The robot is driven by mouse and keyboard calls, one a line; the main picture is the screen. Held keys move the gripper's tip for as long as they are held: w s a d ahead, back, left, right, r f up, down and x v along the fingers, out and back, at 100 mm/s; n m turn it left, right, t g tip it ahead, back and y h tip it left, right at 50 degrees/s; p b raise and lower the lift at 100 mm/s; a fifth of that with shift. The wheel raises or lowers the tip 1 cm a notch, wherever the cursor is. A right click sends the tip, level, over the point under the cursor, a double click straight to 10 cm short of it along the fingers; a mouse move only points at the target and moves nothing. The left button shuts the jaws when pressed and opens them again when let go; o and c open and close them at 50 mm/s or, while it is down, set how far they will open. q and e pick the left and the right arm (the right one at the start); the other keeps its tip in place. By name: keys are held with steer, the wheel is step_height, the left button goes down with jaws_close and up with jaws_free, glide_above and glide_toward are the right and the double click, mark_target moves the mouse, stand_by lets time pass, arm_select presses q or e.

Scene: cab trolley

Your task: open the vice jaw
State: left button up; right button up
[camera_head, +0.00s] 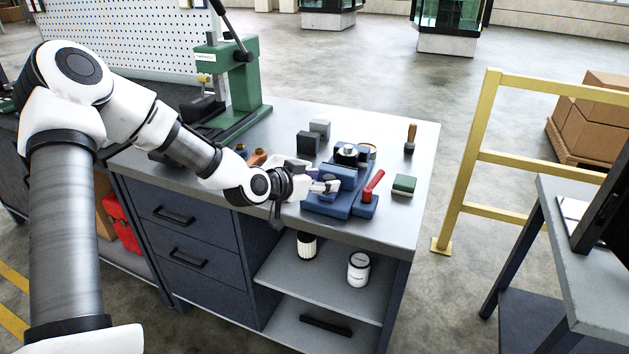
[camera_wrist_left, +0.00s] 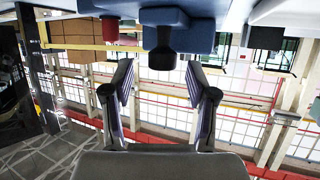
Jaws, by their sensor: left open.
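The blue vice (camera_head: 359,205) stands near the front edge of the workbench, with a dark metal part on top. A red lever (camera_head: 373,184) sits at its right side. My left gripper (camera_head: 327,187) reaches in from the left, close against the vice's left side. In the left wrist view the open fingers (camera_wrist_left: 161,85) have an empty gap between them. Whether a finger touches the vice, I cannot tell.
A green press (camera_head: 240,75) stands at the back left of the bench (camera_head: 290,112). Dark and grey blocks (camera_head: 308,143) lie behind the vice, a green-topped block (camera_head: 404,184) to its right. A yellow railing (camera_head: 478,155) stands right of the bench. Cans sit on the shelf below.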

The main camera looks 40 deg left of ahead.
arm_select(q)
steer(key=v, duration=0.4)
steer(key=shift+s+r, duration=0.1)
steer(key=shift+s, duration=0.25)
